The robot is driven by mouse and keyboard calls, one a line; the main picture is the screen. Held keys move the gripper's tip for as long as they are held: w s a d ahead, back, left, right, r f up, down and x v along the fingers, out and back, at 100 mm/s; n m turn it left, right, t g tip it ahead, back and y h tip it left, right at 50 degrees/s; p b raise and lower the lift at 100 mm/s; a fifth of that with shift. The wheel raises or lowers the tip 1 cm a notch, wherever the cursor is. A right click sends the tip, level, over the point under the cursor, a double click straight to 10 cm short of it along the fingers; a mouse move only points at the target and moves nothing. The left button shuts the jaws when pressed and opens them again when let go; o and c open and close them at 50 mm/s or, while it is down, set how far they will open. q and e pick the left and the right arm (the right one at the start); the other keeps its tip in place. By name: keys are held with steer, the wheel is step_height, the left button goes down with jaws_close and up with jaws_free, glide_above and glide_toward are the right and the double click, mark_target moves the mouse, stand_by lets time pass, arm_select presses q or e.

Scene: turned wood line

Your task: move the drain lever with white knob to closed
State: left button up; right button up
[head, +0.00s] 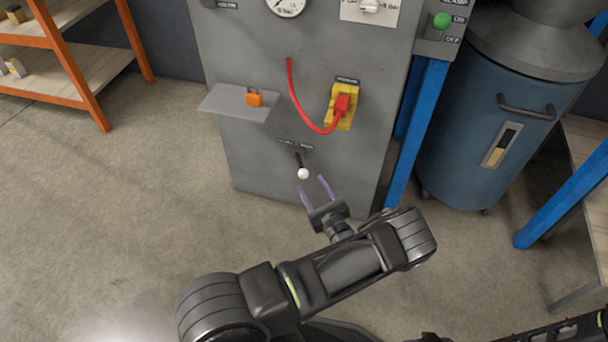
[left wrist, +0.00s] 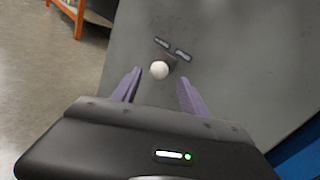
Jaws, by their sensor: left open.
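The drain lever is a short dark lever with a white knob (head: 303,174), low on the front of the grey cabinet (head: 245,165). In the head view it hangs down from a small dark label plate (head: 296,145). My left gripper (head: 315,188) is open with purple fingers, just below and in front of the knob, and it holds nothing. In the left wrist view the white knob (left wrist: 159,69) shows between and beyond the two fingertips, with two small labels behind it. I cannot tell whether the fingers touch the knob. My right gripper does not show.
A blue post (head: 415,135) and blue drum (head: 470,130) stand right. Floor at left is clear.

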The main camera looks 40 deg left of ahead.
mark_target(304, 175)
arm_select(q)
steer(key=b+x, duration=0.1)
steer(key=x, duration=0.5)
steer(key=shift+a, duration=0.1)
steer(key=shift+c, duration=0.2)
jaws_close()
stand_by(1.1)
